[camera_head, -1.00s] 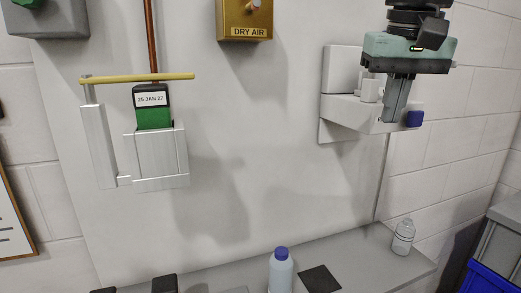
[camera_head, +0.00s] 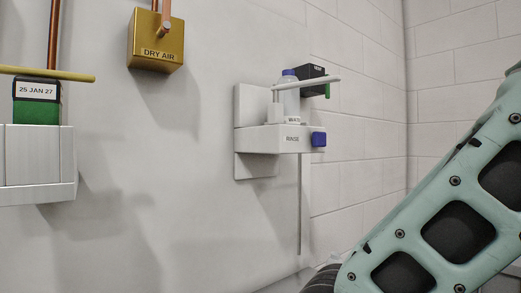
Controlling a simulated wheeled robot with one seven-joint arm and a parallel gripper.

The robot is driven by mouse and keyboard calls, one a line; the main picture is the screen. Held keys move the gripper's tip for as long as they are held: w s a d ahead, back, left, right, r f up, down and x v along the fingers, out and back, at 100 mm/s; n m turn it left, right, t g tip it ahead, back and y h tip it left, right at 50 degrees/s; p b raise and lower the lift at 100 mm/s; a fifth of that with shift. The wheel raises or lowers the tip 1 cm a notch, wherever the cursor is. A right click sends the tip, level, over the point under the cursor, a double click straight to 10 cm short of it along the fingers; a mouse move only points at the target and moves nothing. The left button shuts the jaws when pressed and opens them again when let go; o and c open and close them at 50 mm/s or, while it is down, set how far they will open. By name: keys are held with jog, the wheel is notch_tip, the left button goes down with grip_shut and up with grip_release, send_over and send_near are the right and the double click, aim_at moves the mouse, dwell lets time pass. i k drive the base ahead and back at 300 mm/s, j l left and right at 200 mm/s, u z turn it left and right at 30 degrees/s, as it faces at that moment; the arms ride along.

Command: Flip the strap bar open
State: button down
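A white wall holder (camera_head: 273,139) labelled RINSE is right of centre, with a blue block (camera_head: 319,139) at its right end. A blue-capped bottle (camera_head: 290,100) stands upright in it. A pale bar (camera_head: 308,82) lies level across the front of the bottle, above the holder, from a short post at its left. At the far left, a yellow bar (camera_head: 48,74) lies level above a green and black item (camera_head: 37,102) dated 25 JAN 27, in a pale metal holder (camera_head: 34,156). My gripper is out of view; only my teal arm shows at lower right.
A brass DRY AIR box (camera_head: 156,40) is on the wall between the two holders. A black box with a green part (camera_head: 313,77) shows behind the pale bar. My arm blocks the lower right.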

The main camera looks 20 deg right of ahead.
aim_at(275, 89)
jog(key=i+l, duration=0.1)
jog(key=l, duration=0.4)
jog(key=i+l, duration=0.1)
jog(key=l, duration=0.4)
jog(key=i+l+u, duration=0.1)
jog(key=l, duration=0.45)
